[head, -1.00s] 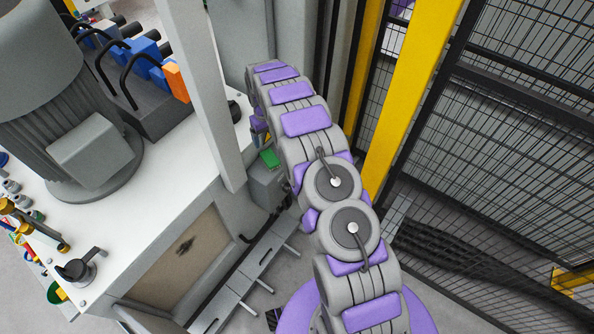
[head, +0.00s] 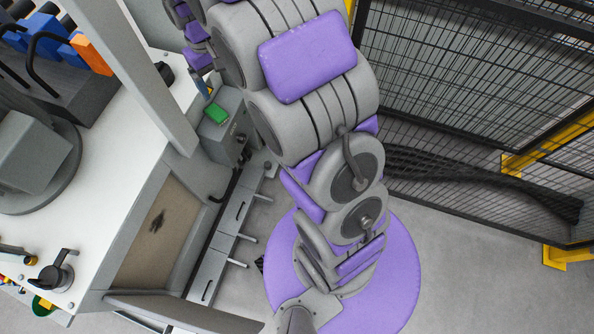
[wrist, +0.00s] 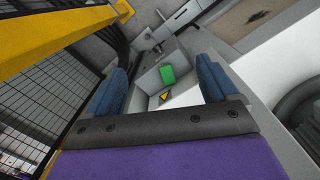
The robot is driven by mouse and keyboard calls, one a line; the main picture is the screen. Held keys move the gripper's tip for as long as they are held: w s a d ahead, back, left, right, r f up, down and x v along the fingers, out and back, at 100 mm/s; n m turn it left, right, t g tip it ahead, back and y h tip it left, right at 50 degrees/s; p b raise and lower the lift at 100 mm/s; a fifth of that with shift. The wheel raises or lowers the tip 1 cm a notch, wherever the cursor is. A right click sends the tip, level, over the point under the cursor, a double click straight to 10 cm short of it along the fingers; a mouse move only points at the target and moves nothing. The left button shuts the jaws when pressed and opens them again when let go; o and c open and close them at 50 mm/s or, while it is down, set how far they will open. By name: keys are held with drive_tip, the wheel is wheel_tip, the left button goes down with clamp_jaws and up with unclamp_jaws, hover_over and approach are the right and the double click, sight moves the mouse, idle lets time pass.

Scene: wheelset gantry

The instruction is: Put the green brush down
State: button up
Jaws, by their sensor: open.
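A small green block (head: 216,112), probably the green brush, lies on top of a grey box (head: 222,138) at the side of the machine. I see no bristles or handle on it. In the wrist view the green block (wrist: 168,75) shows between the two blue fingers of my gripper (wrist: 163,68), with free space on both sides. The fingers are apart and hold nothing. In the head view my gripper (head: 204,84) is small, just above and left of the green block, and partly hidden by my arm.
A white machine top (head: 90,200) with a grey motor (head: 35,160) is at left, with a grey post (head: 130,75) rising from it. A yellow and black warning sign (wrist: 165,96) is beside the green block. Wire mesh fencing (head: 470,80) stands at right. Grey floor (head: 470,260) is open there.

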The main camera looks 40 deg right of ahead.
drive_tip(key=s+r, duration=0.3)
drive_tip(key=s, duration=1.3)
drive_tip(key=s+r+m+g, duration=0.1)
drive_tip(key=s+r, duration=0.1)
drive_tip(key=s, duration=1.5)
drive_tip(key=shift+s+a+r, duration=0.15)
drive_tip(key=shift+a+r, duration=0.2)
drive_tip(key=shift+r, duration=0.05)
